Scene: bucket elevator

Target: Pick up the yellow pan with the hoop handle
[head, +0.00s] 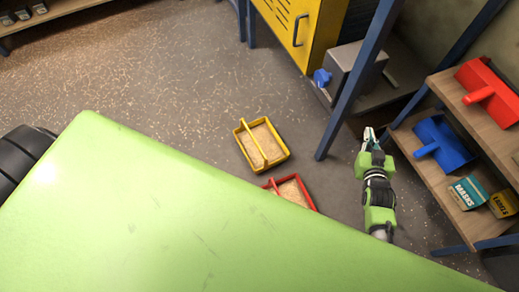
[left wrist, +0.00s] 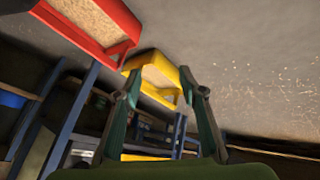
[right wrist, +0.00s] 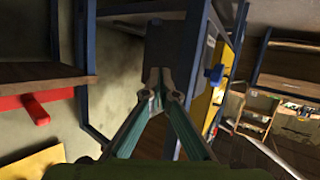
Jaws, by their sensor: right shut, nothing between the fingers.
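The yellow pan (head: 240,132) sits on the floor, filled with tan grainy material, with a yellow hoop handle (head: 257,144) spanning it. In the left wrist view the yellow pan (left wrist: 158,62) shows beyond and between the fingertips of my left gripper (left wrist: 160,78), which is open. That view is tilted, and whether a finger touches the pan cannot be told. The left gripper is out of sight in the head view. My right gripper (head: 371,138) is shut and empty, right of the pan near the shelves; it also shows in the right wrist view (right wrist: 155,74).
A red pan (head: 309,196) with similar contents sits just nearer, partly hidden by my green body. A blue frame post (head: 345,95) stands right of the yellow pan. Shelves (head: 440,165) hold red and blue scoops and boxes. Floor to the left (head: 150,60) is clear.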

